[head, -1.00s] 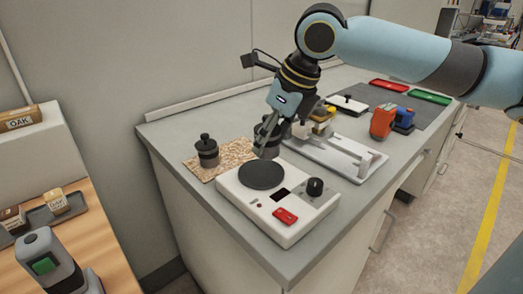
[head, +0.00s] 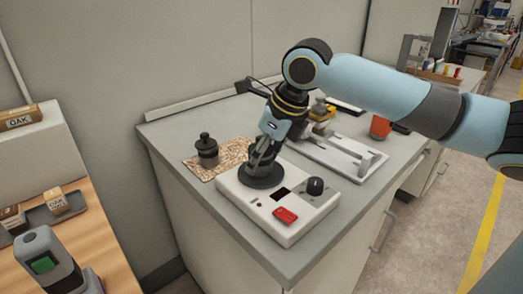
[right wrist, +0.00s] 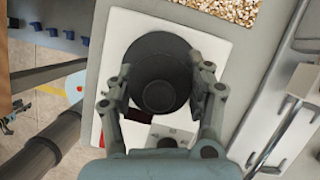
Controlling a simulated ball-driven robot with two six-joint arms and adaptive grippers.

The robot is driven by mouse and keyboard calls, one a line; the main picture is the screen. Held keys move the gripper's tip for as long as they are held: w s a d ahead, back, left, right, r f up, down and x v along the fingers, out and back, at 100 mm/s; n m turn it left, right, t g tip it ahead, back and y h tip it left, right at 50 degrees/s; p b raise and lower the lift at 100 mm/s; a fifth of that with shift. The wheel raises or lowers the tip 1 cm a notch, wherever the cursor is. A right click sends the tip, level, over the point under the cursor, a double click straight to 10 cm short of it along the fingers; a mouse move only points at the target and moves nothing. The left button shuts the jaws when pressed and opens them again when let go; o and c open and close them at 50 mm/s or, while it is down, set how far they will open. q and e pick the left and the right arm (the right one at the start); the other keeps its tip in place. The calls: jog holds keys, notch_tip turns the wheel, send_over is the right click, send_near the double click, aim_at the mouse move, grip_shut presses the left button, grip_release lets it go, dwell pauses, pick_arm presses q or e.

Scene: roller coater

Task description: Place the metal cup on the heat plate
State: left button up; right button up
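My right gripper (head: 262,158) points down over the heat plate (head: 266,182), a dark round disc on a white device. In the head view the fingers largely hide the cup, which is over the disc. I cannot tell whether its base touches the plate. My left gripper is not in view.
The white device has a black knob (head: 315,186) and a red switch (head: 285,215). A dark lidded jar (head: 207,151) stands on a speckled mat (head: 228,150) to the left. A white stand (head: 335,160) is to the right. A wooden table (head: 93,235) is at lower left.

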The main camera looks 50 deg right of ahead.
jog(key=shift+o, duration=1.3)
jog(key=shift+r, duration=0.15)
jog(key=p+v, duration=0.1)
jog(key=v, duration=0.5)
notch_tip(320, 180, up, 6)
jog(key=p, duration=0.5)
send_over(272, 174)
jog(key=s, duration=0.2)
jog(key=shift+s, duration=0.1)
jog(key=shift+f, duration=0.2)
